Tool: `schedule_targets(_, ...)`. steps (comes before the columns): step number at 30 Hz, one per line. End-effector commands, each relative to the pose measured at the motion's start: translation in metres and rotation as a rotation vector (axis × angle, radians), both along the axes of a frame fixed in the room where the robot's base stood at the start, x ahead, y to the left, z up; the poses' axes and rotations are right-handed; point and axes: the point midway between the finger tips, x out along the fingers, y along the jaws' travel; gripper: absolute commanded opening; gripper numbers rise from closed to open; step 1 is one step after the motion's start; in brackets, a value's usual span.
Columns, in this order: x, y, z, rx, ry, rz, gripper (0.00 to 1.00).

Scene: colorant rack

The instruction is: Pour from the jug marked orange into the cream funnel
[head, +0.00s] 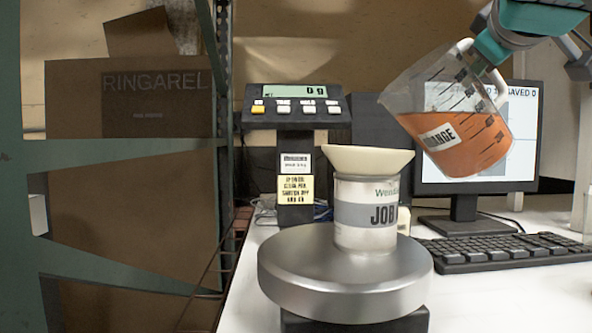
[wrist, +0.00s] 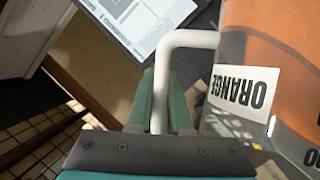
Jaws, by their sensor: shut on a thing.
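The clear jug (head: 455,110) labelled ORANGE holds orange liquid. It is in the air at the upper right of the head view, tilted with its mouth toward the left. My gripper (head: 485,50) is shut on its white handle. In the wrist view, my gripper's green fingers (wrist: 163,105) hold the handle (wrist: 190,40), with the jug (wrist: 270,60) at the right. The cream funnel (head: 366,161) sits in the top of a can (head: 365,215) marked JOB. The jug is above and to the right of the funnel. No stream of liquid shows.
The can stands on a round metal scale pan (head: 300,265). The scale display (head: 295,92) reads 0 g. A monitor (head: 480,185) and keyboard (head: 500,250) are at the right. A green rack post (head: 222,120) and cardboard boxes (head: 130,190) are at the left.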

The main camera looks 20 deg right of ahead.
Motion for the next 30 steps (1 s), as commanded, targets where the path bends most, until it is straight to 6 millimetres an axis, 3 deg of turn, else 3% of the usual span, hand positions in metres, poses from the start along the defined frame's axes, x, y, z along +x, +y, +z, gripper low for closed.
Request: schedule_targets(30, -0.002, 0.003, 0.023, -0.064, -0.056, -0.07, 0.0)
